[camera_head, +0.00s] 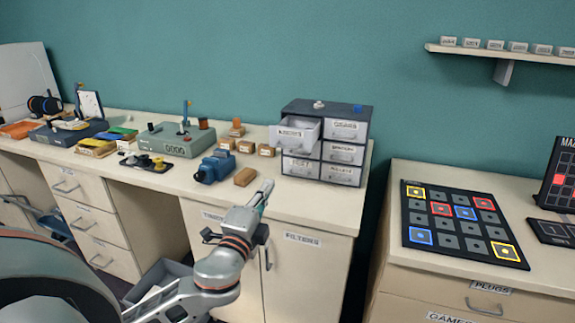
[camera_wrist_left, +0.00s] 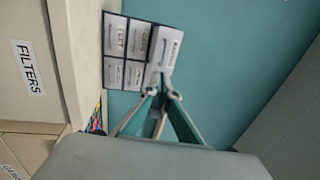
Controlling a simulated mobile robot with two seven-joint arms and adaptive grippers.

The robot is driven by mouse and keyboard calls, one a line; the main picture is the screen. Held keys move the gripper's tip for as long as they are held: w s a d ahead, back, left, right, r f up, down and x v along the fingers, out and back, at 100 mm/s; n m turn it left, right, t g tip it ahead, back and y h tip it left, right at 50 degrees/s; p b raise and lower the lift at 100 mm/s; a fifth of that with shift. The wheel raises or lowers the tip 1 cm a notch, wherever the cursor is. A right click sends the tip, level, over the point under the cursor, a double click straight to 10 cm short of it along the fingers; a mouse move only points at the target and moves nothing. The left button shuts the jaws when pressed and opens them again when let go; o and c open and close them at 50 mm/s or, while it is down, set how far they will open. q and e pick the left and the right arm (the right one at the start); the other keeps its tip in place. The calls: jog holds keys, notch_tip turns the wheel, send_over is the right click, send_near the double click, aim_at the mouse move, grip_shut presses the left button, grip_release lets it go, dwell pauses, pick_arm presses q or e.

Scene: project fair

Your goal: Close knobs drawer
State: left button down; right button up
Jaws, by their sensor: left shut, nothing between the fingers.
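The small dark drawer cabinet (camera_head: 365,130) stands at the back right of the bench, with pale labelled drawers. Its top left drawer (camera_head: 295,136), which I take as the knobs drawer, is pulled out; its label is too small to read surely. The other drawers look shut. In the left wrist view the same drawer (camera_wrist_left: 165,48) juts out beyond the others, ahead of my fingers. My left gripper (camera_head: 265,190) is shut and empty, in front of and below the cabinet, apart from the drawer in the head view. My right gripper is not in view.
A wooden block (camera_head: 244,177) and a blue device (camera_head: 215,166) lie on the bench left of the cabinet. A grey box (camera_head: 185,128) with a lever stands farther left. A second counter (camera_head: 400,262) with a button board (camera_head: 455,222) is at right, beyond a gap.

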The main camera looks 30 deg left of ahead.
pick_arm(q)
jog(key=p, duration=0.2)
send_near(297, 139)
jog(key=w+a, duration=0.3)
jog(key=shift+w+f, duration=0.1)
jog(key=shift+f, duration=0.35)
jog(key=b+x, duration=0.1)
jog(key=x, duration=0.3)
jog(key=f+b+x, duration=0.1)
jog(key=x, duration=0.3)
jog(key=f+b+x, duration=0.1)
jog(key=b+x, duration=0.1)
jog(key=x, duration=0.2)
jog(key=shift+w+d+f, duration=0.1)
jog(key=shift+w, duration=0.35)
jog(key=shift+r, duration=0.25)
